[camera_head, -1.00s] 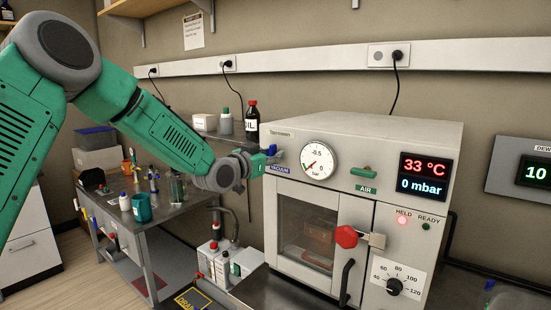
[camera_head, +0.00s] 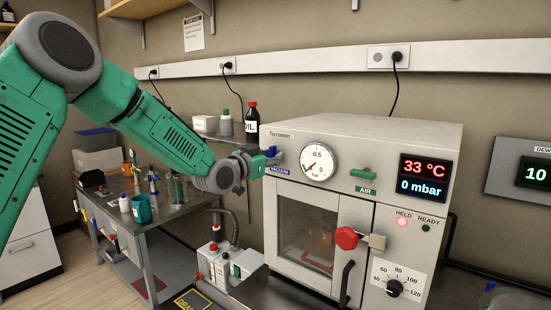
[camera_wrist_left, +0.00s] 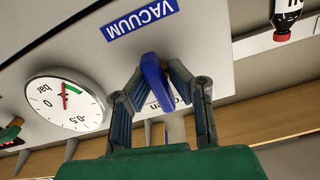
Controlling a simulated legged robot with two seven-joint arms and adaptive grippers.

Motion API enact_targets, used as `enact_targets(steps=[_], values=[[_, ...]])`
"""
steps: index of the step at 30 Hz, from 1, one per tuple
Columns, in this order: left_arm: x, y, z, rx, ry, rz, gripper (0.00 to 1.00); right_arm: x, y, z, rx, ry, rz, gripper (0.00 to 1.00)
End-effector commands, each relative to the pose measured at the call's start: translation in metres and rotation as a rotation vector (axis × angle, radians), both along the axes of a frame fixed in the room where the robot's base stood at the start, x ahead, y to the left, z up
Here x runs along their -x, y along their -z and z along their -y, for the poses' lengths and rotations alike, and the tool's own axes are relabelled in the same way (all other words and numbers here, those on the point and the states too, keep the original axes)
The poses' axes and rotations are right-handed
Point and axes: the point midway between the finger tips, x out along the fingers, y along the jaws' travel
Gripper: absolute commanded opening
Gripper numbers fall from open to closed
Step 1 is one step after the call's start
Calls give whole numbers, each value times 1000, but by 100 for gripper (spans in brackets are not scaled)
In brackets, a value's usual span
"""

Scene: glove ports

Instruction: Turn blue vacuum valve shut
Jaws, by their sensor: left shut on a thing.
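The blue vacuum valve handle (camera_head: 271,152) is at the upper left front edge of the grey oven (camera_head: 350,128), by the blue VACUUM label (camera_head: 280,170). In the left wrist view the blue handle (camera_wrist_left: 152,78) stands between the two dark fingers. My left gripper (camera_head: 262,161) is shut on it, and the fingers partly hide it in the head view. The wrist view also shows my left gripper (camera_wrist_left: 156,80) and the VACUUM label (camera_wrist_left: 138,20). My right gripper is not in view.
The round pressure gauge (camera_head: 318,161) is just right of the valve. A green AIR handle (camera_head: 363,173) and a red door knob (camera_head: 346,237) are further right. The display (camera_head: 424,175) reads 33 °C and 0 mbar. Bottles (camera_head: 252,122) stand behind my left gripper.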

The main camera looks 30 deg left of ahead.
Motion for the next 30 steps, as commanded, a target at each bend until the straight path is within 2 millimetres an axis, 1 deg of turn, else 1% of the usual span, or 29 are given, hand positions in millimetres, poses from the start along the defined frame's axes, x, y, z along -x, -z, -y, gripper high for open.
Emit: enact_targets(steps=[1,8,9,10,19,22,26,30], values=[[-1,-8,-2,1,-4,18,0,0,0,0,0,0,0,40],[-1,-8,-2,1,-5,18,0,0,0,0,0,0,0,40],[-1,-8,-2,1,-5,18,22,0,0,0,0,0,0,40],[-1,-8,-2,1,-5,18,32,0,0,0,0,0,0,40],[-3,-1,0,0,-1,3,32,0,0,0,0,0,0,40],[1,-1,-1,0,-1,3,32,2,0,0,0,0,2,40],[20,-2,-2,2,-1,3,32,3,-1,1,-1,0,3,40],[51,-3,-5,3,-3,6,32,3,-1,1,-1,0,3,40]])
